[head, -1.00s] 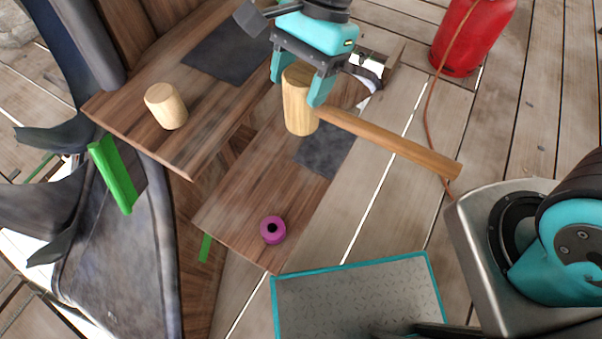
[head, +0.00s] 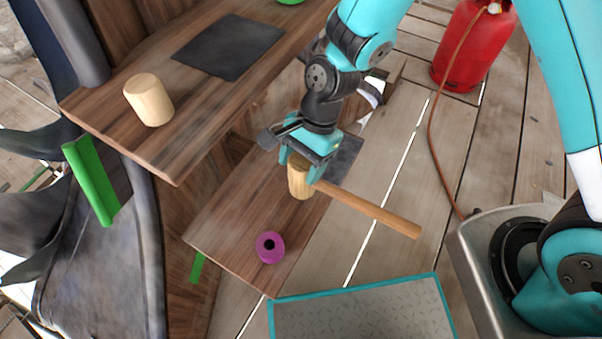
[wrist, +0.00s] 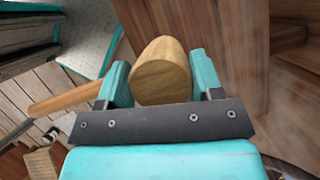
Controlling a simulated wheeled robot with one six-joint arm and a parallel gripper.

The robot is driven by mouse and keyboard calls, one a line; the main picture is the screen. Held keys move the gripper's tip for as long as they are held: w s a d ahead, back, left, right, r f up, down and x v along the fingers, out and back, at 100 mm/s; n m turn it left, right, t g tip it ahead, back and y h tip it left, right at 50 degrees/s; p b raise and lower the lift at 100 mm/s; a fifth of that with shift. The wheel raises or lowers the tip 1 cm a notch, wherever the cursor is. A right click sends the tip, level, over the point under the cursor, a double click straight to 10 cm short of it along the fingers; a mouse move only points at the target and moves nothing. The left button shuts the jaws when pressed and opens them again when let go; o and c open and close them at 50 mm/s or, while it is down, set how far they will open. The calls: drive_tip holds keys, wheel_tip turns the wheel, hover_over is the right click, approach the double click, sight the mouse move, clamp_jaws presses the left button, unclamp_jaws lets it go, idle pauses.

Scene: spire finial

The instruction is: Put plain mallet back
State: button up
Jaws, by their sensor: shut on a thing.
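The plain mallet has a pale wooden cylindrical head (head: 300,184) and a long brown handle (head: 372,211). My gripper (head: 305,168) is shut on the mallet head, with a teal finger on each side. The head hangs below the gripper, over or on the lower wooden shelf (head: 225,235); I cannot tell whether it touches. The handle points to the lower right, past the shelf's edge. In the wrist view the round end of the mallet head (wrist: 162,82) sits between the fingers, with the handle going left.
A wooden cylinder (head: 149,99) stands on the upper shelf (head: 110,98), near a dark mat (head: 228,47). A magenta ring (head: 270,247) lies on the lower shelf's front part. A red gas cylinder (head: 470,45) with a hose stands at the upper right.

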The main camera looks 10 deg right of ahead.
drive_tip(key=shift+f+b, duration=0.5)
drive_tip(key=shift+f, duration=1.4)
drive_tip(key=shift+f, duration=0.1)
drive_tip(key=o, duration=1.6)
drive_tip(key=shift+c, duration=0.2)
drive_tip(key=p+v, duration=0.4)
drive_tip(key=v, duration=0.8)
drive_tip(key=s+d+r+n+t, duration=0.1)
drive_tip(key=s+d+r+n, duration=0.2)
drive_tip(key=s+r+n, duration=0.3)
drive_tip(key=s+d+r+n+t, duration=0.2)
drive_tip(key=s+r+n, duration=0.5)
drive_tip(key=r+n, duration=0.4)
wheel_tip(320, 180, up, 4)
drive_tip(key=shift+s+d+f+y, duration=0.2)
drive_tip(key=shift+d+y, duration=0.1)
drive_tip(key=shift+d, duration=0.35)
